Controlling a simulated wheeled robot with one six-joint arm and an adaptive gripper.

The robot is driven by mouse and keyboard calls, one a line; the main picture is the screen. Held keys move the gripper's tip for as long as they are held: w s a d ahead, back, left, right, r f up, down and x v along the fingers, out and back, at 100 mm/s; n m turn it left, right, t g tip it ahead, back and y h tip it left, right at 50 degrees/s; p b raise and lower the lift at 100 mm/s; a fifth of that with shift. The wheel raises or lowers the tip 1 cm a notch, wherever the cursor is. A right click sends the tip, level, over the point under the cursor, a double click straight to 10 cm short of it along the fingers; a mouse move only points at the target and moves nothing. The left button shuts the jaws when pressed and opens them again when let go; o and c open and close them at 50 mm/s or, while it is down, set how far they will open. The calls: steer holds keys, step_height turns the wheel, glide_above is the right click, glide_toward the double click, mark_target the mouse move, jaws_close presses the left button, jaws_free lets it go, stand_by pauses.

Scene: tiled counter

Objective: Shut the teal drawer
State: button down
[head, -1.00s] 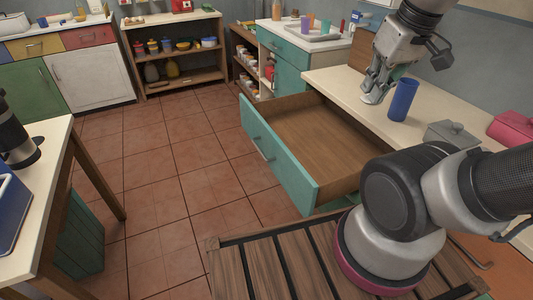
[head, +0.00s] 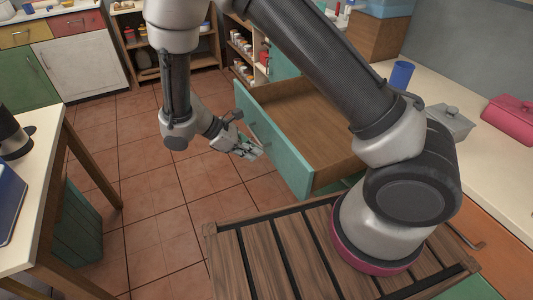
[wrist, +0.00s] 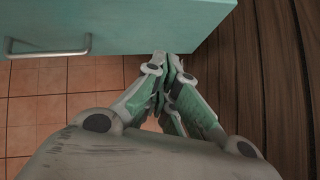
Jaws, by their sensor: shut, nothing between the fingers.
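The teal drawer (head: 277,146) is pulled far out of the counter, and its wooden inside looks empty. Its front panel also shows at the top of the wrist view (wrist: 150,25), with the metal handle (wrist: 48,47) at the left. My gripper (head: 257,152) is shut and empty, in front of the drawer's front panel. In the wrist view my fingertips (wrist: 168,62) are at the panel's lower edge, to the right of the handle. I cannot tell whether they touch it.
A blue cup (head: 402,75), a grey box (head: 449,123) and a pink box (head: 511,118) stand on the counter at the right. A wooden table (head: 40,150) stands at the left. Tiled floor (head: 145,205) lies open between them.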

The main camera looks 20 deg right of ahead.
steer(key=w+a+f+n+t, duration=0.2)
steer(key=w+a+f+n, duration=0.15)
steer(key=w, duration=0.25)
steer(key=shift+w+d+f, duration=0.3)
steer(key=shift+d+f, duration=0.75)
steer(key=shift+d, duration=0.7)
steer(key=shift+w+d+f, duration=0.25)
steer(key=shift+d+f, duration=0.8)
steer(key=shift+d, duration=0.7)
steer(key=shift+w+d+f, duration=0.3)
steer(key=shift+d+f, duration=0.75)
steer(key=shift+d, duration=0.7)
